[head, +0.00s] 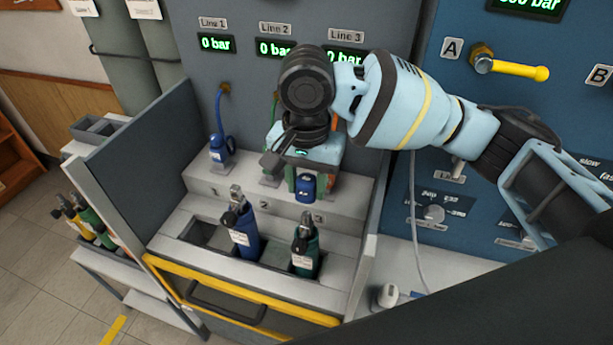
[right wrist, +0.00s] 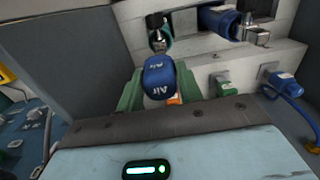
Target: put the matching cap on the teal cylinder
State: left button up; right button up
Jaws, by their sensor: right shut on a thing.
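The teal cylinder (head: 305,252) stands in the rack slot under number 3, its metal valve uncovered on top. In the right wrist view the teal cylinder (right wrist: 158,42) shows partly behind the cap. My right gripper (head: 304,180) is shut on a blue cap (head: 306,190), held above and a little behind the teal cylinder, apart from it. In the right wrist view the cap (right wrist: 158,80) reads "Air" and sits between the green fingers of my gripper (right wrist: 160,92). My left gripper is not in view.
A blue cylinder (head: 241,232) stands in the slot to the left; the leftmost slot (head: 205,234) is empty. A blue connector (head: 221,150) hangs on Line 1. A yellow-edged drawer (head: 240,290) fronts the rack. A side cart with several cylinders (head: 90,222) stands left.

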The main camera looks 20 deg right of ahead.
aim_at(306, 214)
jog(key=shift+w+f, duration=0.1)
jog(key=shift+f, duration=1.95)
jog(key=shift+f, duration=1.9)
dwell(0.5)
jog(key=o, duration=1)
jog(key=shift+o, duration=0.2)
jog(key=shift+r, duration=3.9)
